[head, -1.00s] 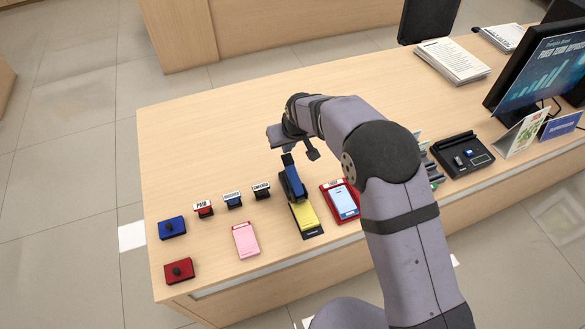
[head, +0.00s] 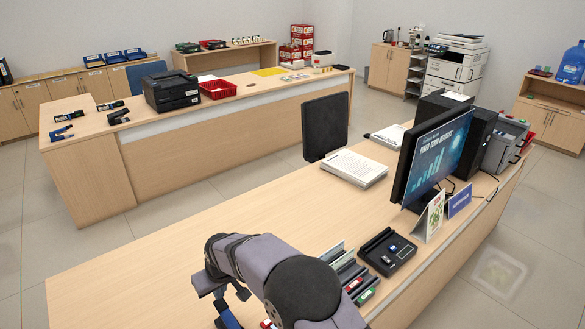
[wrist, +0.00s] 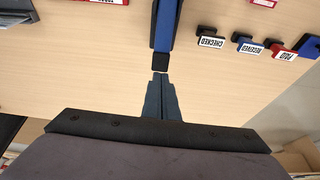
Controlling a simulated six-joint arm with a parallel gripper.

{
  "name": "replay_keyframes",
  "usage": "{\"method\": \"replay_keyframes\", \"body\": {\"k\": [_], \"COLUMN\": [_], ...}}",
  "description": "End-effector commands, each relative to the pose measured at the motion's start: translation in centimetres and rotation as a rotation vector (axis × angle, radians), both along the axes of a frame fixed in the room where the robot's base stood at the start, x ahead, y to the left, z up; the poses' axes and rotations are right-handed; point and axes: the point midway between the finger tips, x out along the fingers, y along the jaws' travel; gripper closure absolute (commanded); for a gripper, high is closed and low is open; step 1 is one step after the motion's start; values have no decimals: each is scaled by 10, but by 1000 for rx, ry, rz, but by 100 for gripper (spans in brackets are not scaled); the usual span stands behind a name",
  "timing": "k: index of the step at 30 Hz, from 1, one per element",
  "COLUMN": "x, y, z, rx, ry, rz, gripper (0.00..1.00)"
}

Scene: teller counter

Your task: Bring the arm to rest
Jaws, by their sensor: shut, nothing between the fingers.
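My gripper (wrist: 160,78) shows in the wrist view with its two dark fingers together and nothing between them. It points down toward the counter (wrist: 80,70). Just beyond the fingertips is the black end of a blue stapler-like tool (wrist: 166,30); the gap between them is hard to judge. In the head view my arm is bent over the front of the counter (head: 130,270), with the wrist at the lower middle. The fingertips are not clear there.
Stamps marked CHECKED (wrist: 210,41) and PAID (wrist: 285,54) stand right of the fingers. The counter's left part is bare.

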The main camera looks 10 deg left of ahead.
Motion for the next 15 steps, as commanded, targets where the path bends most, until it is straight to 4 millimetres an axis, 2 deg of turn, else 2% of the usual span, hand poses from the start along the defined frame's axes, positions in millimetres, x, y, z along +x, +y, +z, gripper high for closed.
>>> {"method": "replay_keyframes", "body": {"k": [5, 7, 9, 12, 15], "x": [-47, -74, -107, -147, -177], "y": [-44, -70, -101, -148, -196], "z": [-45, -65, -75, -72, -58], "rx": [-117, -178, -244, -319, -365], "ry": [125, 191, 259, 339, 404], "rz": [-8, -11, -14, -32, -80], "gripper": [100, 100, 100, 100, 100]}}
